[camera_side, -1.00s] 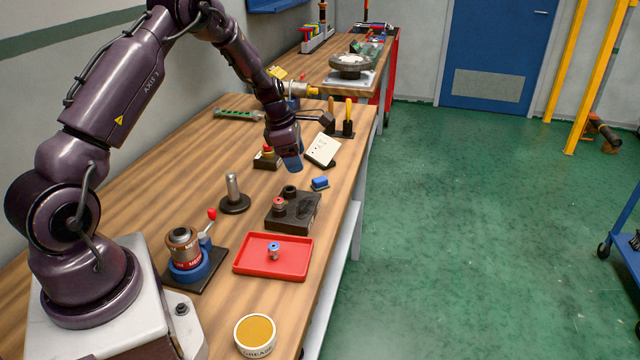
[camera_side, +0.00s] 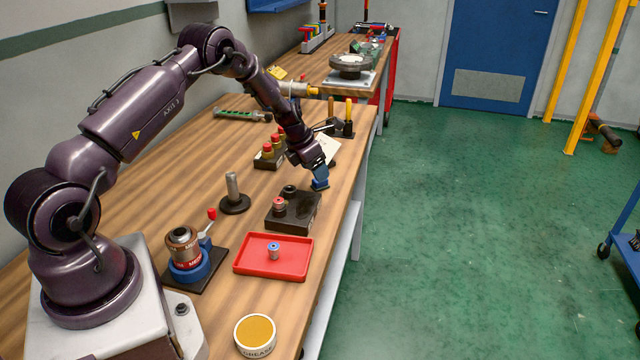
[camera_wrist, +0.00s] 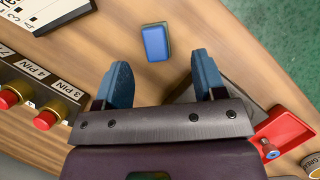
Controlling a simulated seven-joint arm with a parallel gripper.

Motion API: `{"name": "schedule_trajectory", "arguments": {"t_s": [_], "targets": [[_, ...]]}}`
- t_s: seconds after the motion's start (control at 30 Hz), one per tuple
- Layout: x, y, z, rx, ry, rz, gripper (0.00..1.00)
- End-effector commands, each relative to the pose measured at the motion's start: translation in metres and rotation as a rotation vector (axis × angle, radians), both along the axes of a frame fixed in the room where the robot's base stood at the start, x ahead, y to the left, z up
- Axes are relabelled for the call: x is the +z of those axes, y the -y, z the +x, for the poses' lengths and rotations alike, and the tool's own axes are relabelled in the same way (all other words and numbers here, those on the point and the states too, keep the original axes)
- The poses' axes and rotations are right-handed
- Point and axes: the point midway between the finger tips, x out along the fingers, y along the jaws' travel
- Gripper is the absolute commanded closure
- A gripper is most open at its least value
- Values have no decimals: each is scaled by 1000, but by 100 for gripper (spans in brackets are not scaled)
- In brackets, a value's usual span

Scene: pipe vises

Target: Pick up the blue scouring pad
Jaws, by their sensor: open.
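The blue scouring pad (camera_wrist: 155,43) lies on the wooden bench in the wrist view, blue on top with a darker greenish edge. It lies beyond the fingertips and roughly between their lines, nothing gripping it. My gripper (camera_wrist: 163,68) is open and empty, its two blue fingers apart. In the side view my gripper (camera_side: 320,181) points down at the pad's spot near the bench's right edge. There the fingers largely hide the pad, and I cannot tell their exact height over the bench.
A dark block (camera_side: 302,216) with fittings stands just in front of the gripper. A red tray (camera_side: 247,267) holds a small spool. A red-button box (camera_side: 268,160) and a white card (camera_side: 329,147) are close by. The bench edge drops off to the right.

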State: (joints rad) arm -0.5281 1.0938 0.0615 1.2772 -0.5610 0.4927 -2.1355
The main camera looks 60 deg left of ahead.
Motion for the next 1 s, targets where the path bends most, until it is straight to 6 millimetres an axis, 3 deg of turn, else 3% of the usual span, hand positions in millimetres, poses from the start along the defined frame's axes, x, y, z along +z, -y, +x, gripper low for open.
{"name": "schedule_trajectory", "arguments": {"t_s": [0.3, 0.57, 0.6, 0.83, 1.0], "targets": [[-41, -6, 14, 0, -2, -1, 36], [-44, -6, 15, 0, -1, -1, 36], [-43, -6, 15, 0, -1, -1, 38], [-43, -6, 15, 0, -1, -1, 89], [-43, -6, 15, 0, -1, -1, 93]]}}
